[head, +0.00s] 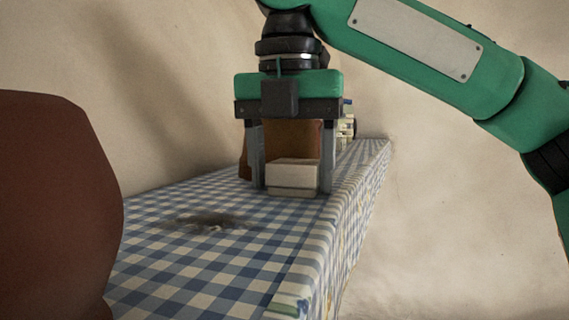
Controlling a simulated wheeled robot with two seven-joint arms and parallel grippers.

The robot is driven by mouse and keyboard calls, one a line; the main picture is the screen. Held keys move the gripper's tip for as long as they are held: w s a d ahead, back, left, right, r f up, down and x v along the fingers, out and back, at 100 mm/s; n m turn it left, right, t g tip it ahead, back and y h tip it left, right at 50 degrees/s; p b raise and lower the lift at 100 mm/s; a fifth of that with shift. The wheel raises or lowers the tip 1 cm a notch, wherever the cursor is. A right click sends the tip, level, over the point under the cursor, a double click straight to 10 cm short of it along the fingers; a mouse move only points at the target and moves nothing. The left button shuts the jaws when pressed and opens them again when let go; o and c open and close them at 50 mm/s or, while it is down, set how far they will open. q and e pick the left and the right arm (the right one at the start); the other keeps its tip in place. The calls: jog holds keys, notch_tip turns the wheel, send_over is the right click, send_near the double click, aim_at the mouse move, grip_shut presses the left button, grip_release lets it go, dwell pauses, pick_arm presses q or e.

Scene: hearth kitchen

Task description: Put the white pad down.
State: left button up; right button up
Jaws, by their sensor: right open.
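The white pad (292,179) is a small pale block. It sits on the blue-and-white checked cloth near the right edge of the shelf-like surface (230,262). My right gripper (290,188) points straight down over it, with one grey finger on the left of the pad and the other at its right. The gripper is open, and its fingers reach nearly down to the cloth. I cannot tell whether a finger touches the pad. My left gripper does not show.
A brown object (290,138) stands behind the pad, partly hidden by my gripper. Pale stacked items (347,127) are farther back. A large dark red-brown shape (55,210) fills the left foreground. A dark stain (208,221) marks the cloth. The cloth in front is clear.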

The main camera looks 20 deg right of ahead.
aim_at(302, 161)
jog(key=shift+f, duration=0.55)
jog(key=r, duration=0.2)
jog(key=d+r, duration=0.1)
jog(key=r, duration=0.1)
jog(key=shift+s+r, duration=0.1)
jog(key=shift+r, duration=0.05)
jog(key=r, duration=0.4)
jog(key=a+r, duration=0.1)
jog(key=r, duration=0.1)
jog(key=shift+s, duration=0.35)
jog(key=r, duration=0.4)
jog(key=shift+s+r, duration=0.25)
jog(key=shift+r, duration=0.15)
